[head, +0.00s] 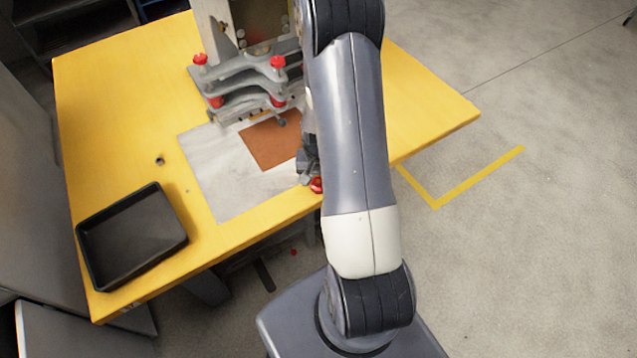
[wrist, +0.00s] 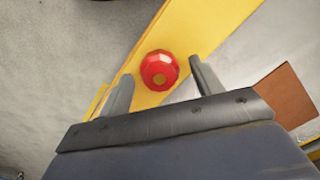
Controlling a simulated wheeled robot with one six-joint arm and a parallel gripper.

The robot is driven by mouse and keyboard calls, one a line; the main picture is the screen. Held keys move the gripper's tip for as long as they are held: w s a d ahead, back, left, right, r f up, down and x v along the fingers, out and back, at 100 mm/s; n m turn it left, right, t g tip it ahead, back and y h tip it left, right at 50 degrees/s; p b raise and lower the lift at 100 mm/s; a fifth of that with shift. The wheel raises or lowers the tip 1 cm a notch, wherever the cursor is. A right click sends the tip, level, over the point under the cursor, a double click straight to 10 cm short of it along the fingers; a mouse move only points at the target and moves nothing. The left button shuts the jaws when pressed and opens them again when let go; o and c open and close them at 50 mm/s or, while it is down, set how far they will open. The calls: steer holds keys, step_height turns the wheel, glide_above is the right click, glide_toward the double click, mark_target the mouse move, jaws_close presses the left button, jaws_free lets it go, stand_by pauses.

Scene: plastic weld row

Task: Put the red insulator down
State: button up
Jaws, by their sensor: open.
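The red insulator (head: 317,185) is at the front edge of the yellow table, partly hidden by my arm in the head view. In the wrist view the red insulator (wrist: 159,71) shows as a round red piece with a brownish centre, over the yellow table edge. My gripper (wrist: 158,80) is open, with one finger on each side of the insulator and a visible gap to both. In the head view my gripper (head: 308,168) is mostly hidden behind my arm.
A black tray (head: 132,237) sits at the table's front left. A brown square sheet (head: 272,141) lies on a grey plate (head: 215,185). A fixture with several red knobs (head: 245,80) stands behind it. A small dark nut-like part (head: 160,160) lies on the yellow table (head: 120,110).

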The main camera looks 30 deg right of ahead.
steer(key=shift+f, duration=0.7)
steer(key=c, duration=1.2)
steer(key=shift+o, duration=0.2)
steer(key=shift+r, duration=0.1)
